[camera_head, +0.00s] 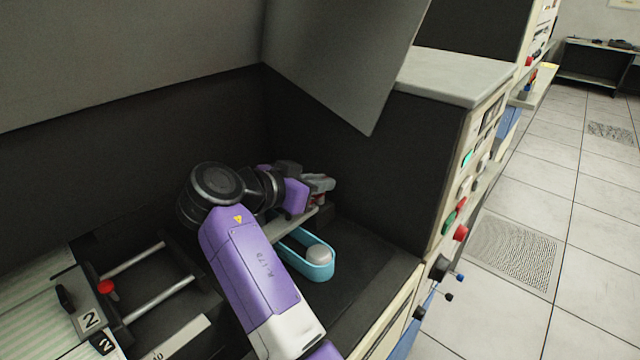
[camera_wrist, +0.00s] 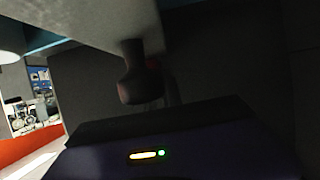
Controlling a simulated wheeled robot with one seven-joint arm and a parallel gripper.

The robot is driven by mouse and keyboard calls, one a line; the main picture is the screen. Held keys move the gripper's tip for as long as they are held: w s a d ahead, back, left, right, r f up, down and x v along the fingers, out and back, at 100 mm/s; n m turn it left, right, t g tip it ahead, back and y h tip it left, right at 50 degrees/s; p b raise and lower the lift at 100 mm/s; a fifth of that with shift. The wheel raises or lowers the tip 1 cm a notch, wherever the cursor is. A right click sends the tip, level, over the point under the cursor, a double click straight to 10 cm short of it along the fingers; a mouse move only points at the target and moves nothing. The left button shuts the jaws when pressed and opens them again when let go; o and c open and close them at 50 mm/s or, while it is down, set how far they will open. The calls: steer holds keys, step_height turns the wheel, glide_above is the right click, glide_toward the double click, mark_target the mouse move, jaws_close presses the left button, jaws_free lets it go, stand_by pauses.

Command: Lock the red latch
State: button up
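My purple arm reaches into the dark recess of the machine in the head view. My gripper (camera_head: 320,184) is at the recess's back right corner, partly hidden by my own wrist. A small dull red part shows at my gripper's end; I cannot tell whether it is the red latch or whether the fingers touch it. In the wrist view, a dark rounded knob (camera_wrist: 140,86) on a short neck hangs from a pale grey plate (camera_wrist: 90,22), with a faint red spot beside it. My fingertips are not clear there.
A light-blue oval loop (camera_head: 318,271) with a pale round knob (camera_head: 319,254) lies below my gripper. A card tray with a red ball knob (camera_head: 106,287) and metal rods is at the lower left. A dark slanted panel (camera_head: 345,70) overhangs the recess. The tiled floor (camera_head: 590,230) at right is clear.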

steer(key=o, duration=0.4)
steer(key=shift+c, duration=0.2)
steer(key=b+v, duration=0.1)
steer(key=v, duration=0.6)
steer(key=shift+s+a+r, duration=0.1)
steer(key=shift+s+a, duration=0.2)
steer(key=shift+r, duration=0.1)
